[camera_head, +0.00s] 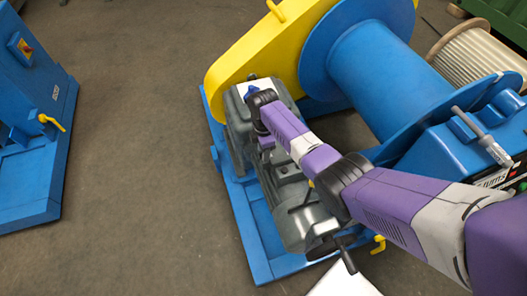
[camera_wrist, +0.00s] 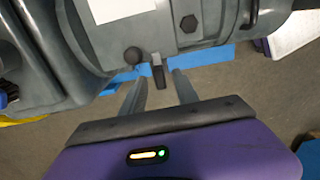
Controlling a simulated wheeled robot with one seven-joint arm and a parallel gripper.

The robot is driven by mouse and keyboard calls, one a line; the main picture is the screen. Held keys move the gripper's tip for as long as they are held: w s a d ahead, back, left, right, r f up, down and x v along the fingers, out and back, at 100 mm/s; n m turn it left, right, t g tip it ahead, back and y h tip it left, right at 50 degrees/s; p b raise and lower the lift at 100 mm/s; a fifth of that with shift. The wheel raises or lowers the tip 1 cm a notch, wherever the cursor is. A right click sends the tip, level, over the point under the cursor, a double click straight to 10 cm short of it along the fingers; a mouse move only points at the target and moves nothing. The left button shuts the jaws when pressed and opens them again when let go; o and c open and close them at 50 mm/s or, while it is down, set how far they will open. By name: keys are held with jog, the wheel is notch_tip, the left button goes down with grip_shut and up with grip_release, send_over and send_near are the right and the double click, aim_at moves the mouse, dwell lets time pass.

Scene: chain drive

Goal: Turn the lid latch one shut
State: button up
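In the wrist view, a small dark lever (camera_wrist: 158,70), which looks like a lid latch, hangs from the lower edge of a grey housing (camera_wrist: 150,38). A round dark knob (camera_wrist: 133,56) sits to its left. My gripper (camera_wrist: 159,77) is open, with one finger on each side of the lever; I cannot tell whether either touches it. Nothing is clearly held. In the head view, my gripper's dark end (camera_head: 260,104) is over the grey gearbox (camera_head: 238,115) beside a blue knob (camera_head: 251,92). Its fingertips and the lever are hidden there.
A yellow chain guard (camera_head: 255,50) and a large blue drum (camera_head: 375,65) stand behind and right of the gearbox. A grey motor (camera_head: 292,205) lies below my arm. A blue cabinet (camera_head: 30,130) is at left. Bare floor (camera_head: 140,130) lies between.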

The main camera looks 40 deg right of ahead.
notch_tip(320, 180, up, 7)
jog(key=shift+p, duration=0.45)
dwell(0.4)
